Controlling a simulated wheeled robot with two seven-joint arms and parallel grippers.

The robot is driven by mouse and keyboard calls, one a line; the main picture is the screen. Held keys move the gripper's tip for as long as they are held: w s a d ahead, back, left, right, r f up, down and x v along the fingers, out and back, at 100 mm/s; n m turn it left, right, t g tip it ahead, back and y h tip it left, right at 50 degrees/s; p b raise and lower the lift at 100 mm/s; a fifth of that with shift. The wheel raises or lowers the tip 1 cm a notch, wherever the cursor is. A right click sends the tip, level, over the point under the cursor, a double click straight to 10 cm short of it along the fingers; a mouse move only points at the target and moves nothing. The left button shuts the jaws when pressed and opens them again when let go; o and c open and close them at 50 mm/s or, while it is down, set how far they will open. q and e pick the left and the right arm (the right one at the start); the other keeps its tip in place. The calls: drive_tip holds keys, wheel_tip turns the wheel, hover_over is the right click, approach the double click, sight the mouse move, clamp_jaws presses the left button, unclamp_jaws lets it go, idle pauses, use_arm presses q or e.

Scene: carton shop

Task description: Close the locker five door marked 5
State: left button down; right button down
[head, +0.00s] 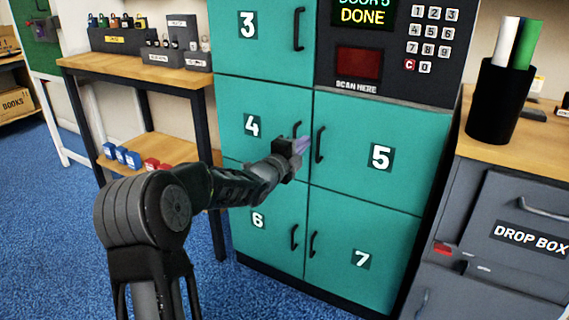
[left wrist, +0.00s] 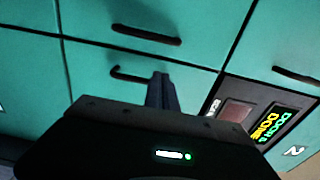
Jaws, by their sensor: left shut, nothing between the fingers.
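The locker five door (head: 350,120) is a teal panel with a black 5 label and a dark upright handle (head: 320,145) on its left side. It looks flush with the locker front, with thin seams around it. My left gripper (head: 301,145) is shut and empty, in front of the seam between doors 4 and 5, just left of that handle. I cannot tell if it touches the front. In the left wrist view, the shut fingers (left wrist: 161,92) are beside the door 5 handle (left wrist: 130,76). My right gripper is not in view.
The locker screen (head: 362,16) reads DOOR 5 DONE, above a red scan window (head: 358,63). Doors 3 (head: 265,60), 4, 6 and 7 look shut. A grey drop box (head: 520,225) and a pen cup (head: 500,105) are at the right. A wooden shelf stands left.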

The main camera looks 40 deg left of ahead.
use_arm(q)
drive_tip(key=s+d, duration=0.1)
drive_tip(key=s, duration=0.7)
drive_tip(key=shift+f, duration=0.25)
